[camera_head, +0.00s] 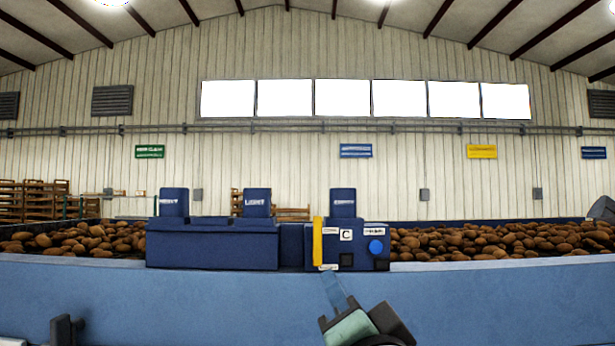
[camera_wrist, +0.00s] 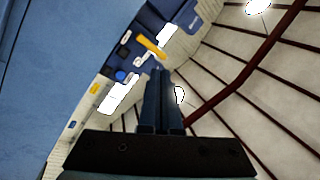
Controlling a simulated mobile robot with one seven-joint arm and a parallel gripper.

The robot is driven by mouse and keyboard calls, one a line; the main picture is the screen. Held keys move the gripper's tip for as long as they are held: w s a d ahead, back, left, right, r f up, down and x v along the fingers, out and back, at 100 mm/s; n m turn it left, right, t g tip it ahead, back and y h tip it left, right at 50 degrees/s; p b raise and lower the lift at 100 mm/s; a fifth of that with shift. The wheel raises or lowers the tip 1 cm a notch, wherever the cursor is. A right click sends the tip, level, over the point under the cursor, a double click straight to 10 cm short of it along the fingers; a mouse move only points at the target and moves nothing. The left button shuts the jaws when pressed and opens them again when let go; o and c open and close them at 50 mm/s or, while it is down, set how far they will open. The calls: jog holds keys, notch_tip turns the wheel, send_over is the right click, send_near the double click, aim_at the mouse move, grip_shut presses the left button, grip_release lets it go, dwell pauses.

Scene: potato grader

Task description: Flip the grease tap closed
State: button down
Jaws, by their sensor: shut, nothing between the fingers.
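A yellow lever (camera_head: 317,242), which looks like the grease tap's handle, stands upright on the left of a dark blue control box (camera_head: 362,262). In the wrist view the lever (camera_wrist: 151,46) shows slanted, just beyond my fingertips. A white plate marked C (camera_head: 346,235) and a round blue knob (camera_head: 376,247) are to its right. My gripper (camera_head: 327,275) reaches up from the bottom of the head view, its tips just below the lever. In the wrist view my gripper (camera_wrist: 158,72) has its dark fingers together, holding nothing. I cannot tell whether the tips touch the lever or box.
A long blue wall (camera_head: 120,305) runs across the front, with potatoes (camera_head: 490,240) behind it on both sides. Dark blue housings (camera_head: 212,245) adjoin the control box on the left. Upright blue blocks (camera_head: 257,203) rise behind. The space above the wall in front of the box looks open.

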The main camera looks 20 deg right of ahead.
aim_at(317, 240)
jog(key=w+d+r+m+g+y+p, duration=0.1)
jog(key=w+d+r+m+g+p, duration=0.1)
jog(key=d+r+m+p, duration=0.3)
jog(key=d+m+p, duration=0.1)
jog(key=d+p, duration=0.2)
jog(key=shift+w+d+m+g+y, duration=0.3)
jog(key=shift+d, duration=0.05)
jog(key=shift+w+r, duration=0.1)
jog(key=w+a+p, duration=0.1)
jog(key=w+p, duration=0.1)
jog(key=w, duration=0.1)
jog(key=w+a+p, duration=0.1)
jog(key=w+p, duration=0.2)
jog(key=w, duration=0.1)
jog(key=w+a+p, duration=0.1)
jog(key=w+p, duration=0.1)
jog(key=w, duration=0.2)
jog(key=shift+a, duration=0.3)
